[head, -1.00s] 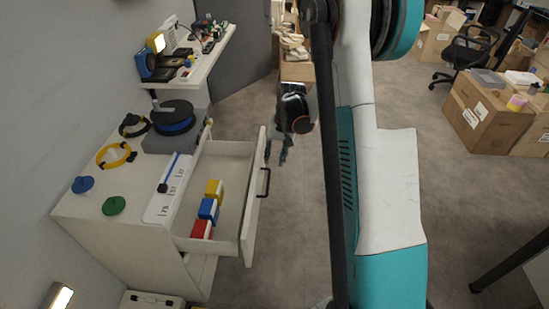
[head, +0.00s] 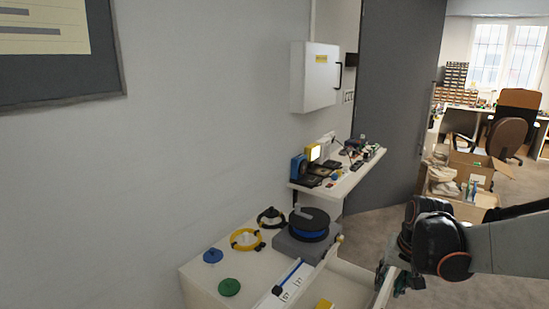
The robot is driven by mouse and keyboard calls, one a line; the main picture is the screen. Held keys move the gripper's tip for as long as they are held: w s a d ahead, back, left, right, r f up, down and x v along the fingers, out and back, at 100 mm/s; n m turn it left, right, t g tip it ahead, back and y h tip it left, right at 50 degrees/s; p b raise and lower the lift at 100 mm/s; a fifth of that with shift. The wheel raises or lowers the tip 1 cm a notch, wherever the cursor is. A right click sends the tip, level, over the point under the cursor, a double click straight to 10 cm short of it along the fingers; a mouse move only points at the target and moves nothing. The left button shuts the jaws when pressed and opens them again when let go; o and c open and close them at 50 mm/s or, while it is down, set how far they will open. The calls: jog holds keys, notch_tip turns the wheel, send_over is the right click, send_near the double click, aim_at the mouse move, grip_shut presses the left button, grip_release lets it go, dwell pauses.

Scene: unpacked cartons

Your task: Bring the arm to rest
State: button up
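My arm (head: 505,246) reaches in from the right edge of the head view, with a dark wrist joint (head: 437,243) at its end. My gripper (head: 398,279) is small and dark, beside the front of the open drawer (head: 352,282). I cannot tell whether it touches the drawer front, or whether its fingers are open or shut. No held object shows. The drawer is pulled out of the white cabinet (head: 205,280), and a yellow block (head: 324,305) shows inside at the lower picture edge.
On the cabinet top are a blue knob-like piece (head: 213,256), a green one (head: 229,287), a yellow ring (head: 246,239) and a dark spool (head: 309,224). A shelf (head: 350,182) with small items stands behind. A carton (head: 470,172) sits at the back right. Floor (head: 515,292) is clear at lower right.

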jog(key=s+a+r+n+t, duration=0.2)
jog(key=s+a+r, duration=0.2)
jog(key=s, duration=0.5)
jog(key=s+a+r+n+t, duration=0.2)
jog(key=s+a, duration=0.3)
jog(key=s, duration=0.4)
jog(key=shift+s+a+r+b, duration=0.2)
jog(key=shift+s+r+b, duration=0.2)
jog(key=shift+r, duration=0.45)
